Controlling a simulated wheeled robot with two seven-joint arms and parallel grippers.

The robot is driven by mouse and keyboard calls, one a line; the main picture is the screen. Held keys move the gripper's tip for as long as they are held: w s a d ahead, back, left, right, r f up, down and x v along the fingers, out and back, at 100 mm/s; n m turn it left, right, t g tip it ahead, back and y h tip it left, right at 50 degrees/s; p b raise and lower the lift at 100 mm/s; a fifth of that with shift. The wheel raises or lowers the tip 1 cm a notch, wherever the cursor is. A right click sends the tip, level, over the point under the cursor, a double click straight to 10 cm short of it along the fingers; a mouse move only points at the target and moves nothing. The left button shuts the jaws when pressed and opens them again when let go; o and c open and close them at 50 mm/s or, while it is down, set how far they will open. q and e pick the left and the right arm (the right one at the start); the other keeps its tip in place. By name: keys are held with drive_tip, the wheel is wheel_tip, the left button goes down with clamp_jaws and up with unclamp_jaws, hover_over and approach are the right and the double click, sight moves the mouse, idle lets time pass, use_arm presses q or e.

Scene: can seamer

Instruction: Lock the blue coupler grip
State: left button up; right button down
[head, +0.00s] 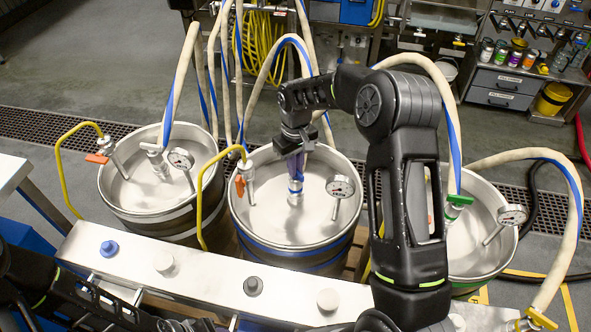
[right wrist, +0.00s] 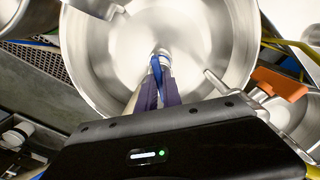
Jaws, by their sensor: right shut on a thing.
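The middle steel vessel (head: 262,222), with blue bands, has an upright coupler (head: 295,197) on its top. My right gripper (head: 296,172) reaches down onto this coupler from above. In the right wrist view its two purple-grey fingers (right wrist: 158,90) close on the blue coupler grip (right wrist: 155,68), which shows between their tips above the vessel's bright top. The fingers hide most of the grip, so its exact angle cannot be told. My left arm lies at the lower left of the head view; its gripper (head: 187,325) is partly cut off at the bottom edge.
An orange-handled valve (head: 242,183) and a gauge (head: 340,187) flank the coupler; the orange handle (right wrist: 279,83) also shows in the right wrist view. Similar vessels stand left (head: 150,190) and right (head: 470,235). Hoses arch overhead. A steel bench (head: 200,268) with knobs runs in front.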

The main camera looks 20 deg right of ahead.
drive_tip(key=shift+m, duration=0.3)
drive_tip(key=c, duration=1.5)
unclamp_jaws()
drive_tip(key=shift+r+b, duration=0.65)
drive_tip(key=shift+r, duration=3.25)
